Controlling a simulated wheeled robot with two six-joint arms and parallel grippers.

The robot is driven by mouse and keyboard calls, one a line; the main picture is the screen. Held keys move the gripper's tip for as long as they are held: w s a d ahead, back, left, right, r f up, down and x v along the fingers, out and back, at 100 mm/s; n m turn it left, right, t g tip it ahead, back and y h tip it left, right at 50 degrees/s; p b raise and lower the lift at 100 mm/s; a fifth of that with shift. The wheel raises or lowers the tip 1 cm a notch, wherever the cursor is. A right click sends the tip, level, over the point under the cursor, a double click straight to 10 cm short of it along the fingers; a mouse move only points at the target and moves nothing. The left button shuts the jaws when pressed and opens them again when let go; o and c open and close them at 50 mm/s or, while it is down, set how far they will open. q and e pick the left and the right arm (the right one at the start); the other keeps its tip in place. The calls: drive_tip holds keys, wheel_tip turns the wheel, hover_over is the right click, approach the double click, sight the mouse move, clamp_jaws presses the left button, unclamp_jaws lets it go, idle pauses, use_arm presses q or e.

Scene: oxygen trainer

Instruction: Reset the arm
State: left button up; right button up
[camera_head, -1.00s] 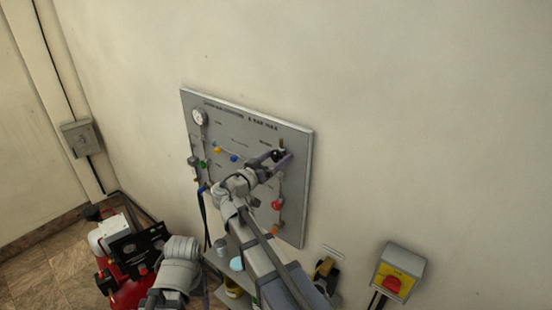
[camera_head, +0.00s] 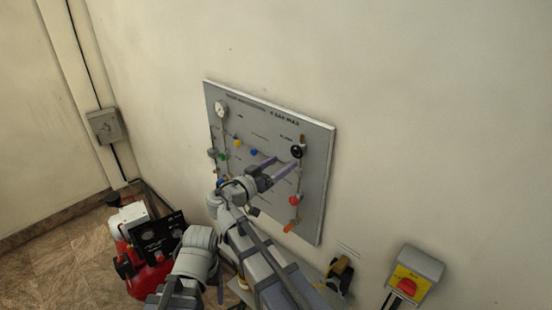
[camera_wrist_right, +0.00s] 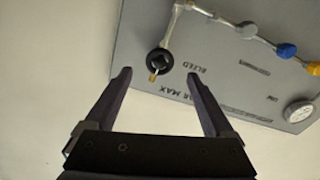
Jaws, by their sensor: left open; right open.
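My right gripper (camera_head: 281,167) is open and empty, with its purple fingers in front of the grey panel (camera_head: 315,190). In the head view, a black knob (camera_head: 297,152) on the panel is up and right of the fingers. The right wrist view shows the two open fingers (camera_wrist_right: 158,78) with nothing between them. There, the black knob (camera_wrist_right: 159,61) with a brass stem stands beyond the tips, apart from them, near the "BLEED" label. Of my left gripper (camera_head: 220,288) only a dark part shows low in the head view, mostly hidden by my left wrist.
The panel carries a gauge (camera_head: 221,108), a red knob (camera_head: 294,200) and an orange handle (camera_head: 289,227). A red compressor (camera_head: 150,279) stands on the floor at left. A yellow switch box (camera_head: 412,275) is at lower right. The wall's upper right is bare.

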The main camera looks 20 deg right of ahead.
drive_tip(key=s+d+f+n+g+y, duration=0.2)
drive_tip(key=s+d+f+g+y, duration=0.15)
drive_tip(key=f, duration=0.35)
drive_tip(key=s+d+f+n+g+y, duration=0.1)
drive_tip(key=s+d+f+g+y, duration=0.15)
drive_tip(key=s+f, duration=0.35)
drive_tip(key=s+a+f+n+g+y+b, duration=0.1)
drive_tip(key=s+a+f+n+y+b, duration=0.1)
drive_tip(key=a+f+b, duration=0.4)
drive_tip(key=s+a+f+n+g+y+b, duration=0.1)
drive_tip(key=s+a+f+n+y+b, duration=0.2)
drive_tip(key=f, duration=1)
drive_tip(key=s+a+f+n+g+y+b, duration=0.2)
drive_tip(key=s+a+f+n+b, duration=0.2)
drive_tip(key=s+a+f+b, duration=0.3)
drive_tip(key=a+f+b, duration=0.3)
drive_tip(key=a+b, duration=0.1)
drive_tip(key=shift+s+y, duration=0.4)
